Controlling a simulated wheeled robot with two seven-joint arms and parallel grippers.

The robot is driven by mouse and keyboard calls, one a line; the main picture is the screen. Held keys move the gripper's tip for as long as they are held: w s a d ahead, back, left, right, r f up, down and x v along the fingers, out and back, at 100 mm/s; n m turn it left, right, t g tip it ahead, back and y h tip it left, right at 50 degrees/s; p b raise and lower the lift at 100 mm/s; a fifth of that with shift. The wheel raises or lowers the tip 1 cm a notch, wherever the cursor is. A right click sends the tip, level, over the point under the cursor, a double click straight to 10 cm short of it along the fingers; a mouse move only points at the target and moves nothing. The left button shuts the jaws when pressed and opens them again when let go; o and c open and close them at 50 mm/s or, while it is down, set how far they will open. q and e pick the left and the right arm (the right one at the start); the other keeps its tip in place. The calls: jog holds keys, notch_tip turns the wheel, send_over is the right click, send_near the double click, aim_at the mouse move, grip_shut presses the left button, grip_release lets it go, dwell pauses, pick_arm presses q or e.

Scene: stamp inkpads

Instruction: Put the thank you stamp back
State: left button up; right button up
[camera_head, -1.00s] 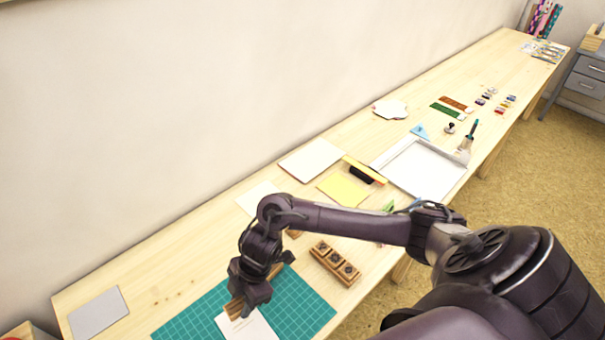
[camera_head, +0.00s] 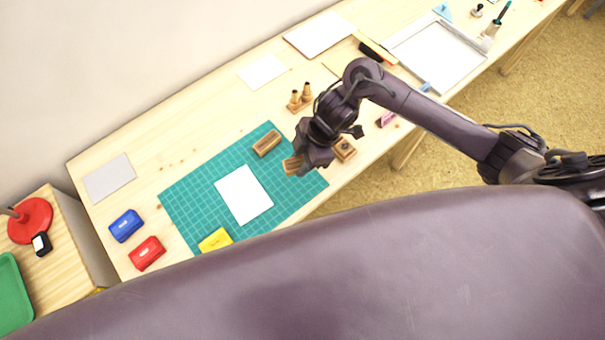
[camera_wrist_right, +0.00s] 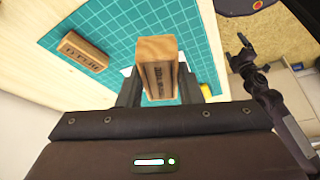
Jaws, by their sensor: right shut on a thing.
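My right gripper (camera_head: 298,160) is shut on a wooden block stamp (camera_head: 292,166) and holds it over the right end of the green cutting mat. In the right wrist view the held stamp (camera_wrist_right: 158,65) sticks out between the fingers, with dark lettering on its side that I cannot read surely. A second wooden block stamp (camera_head: 267,143) lies on the mat; it also shows in the wrist view (camera_wrist_right: 82,52). A wooden stamp holder (camera_head: 345,149) stands just right of the gripper, mostly hidden behind it.
The green mat (camera_head: 190,195) bears a white card (camera_head: 243,194) and a yellow inkpad (camera_head: 215,240). Blue (camera_head: 126,225) and red (camera_head: 147,253) inkpads lie left of it. Small upright wooden stamps (camera_head: 300,97) stand behind the gripper. The table's front edge is close.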

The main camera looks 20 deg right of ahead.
aim_at(297, 184)
notch_tip(297, 184, down, 10)
jog(key=shift+r, duration=0.1)
dwell(0.4)
jog(key=o, duration=0.8)
jog(key=shift+r, duration=0.1)
jog(key=v, duration=1.2)
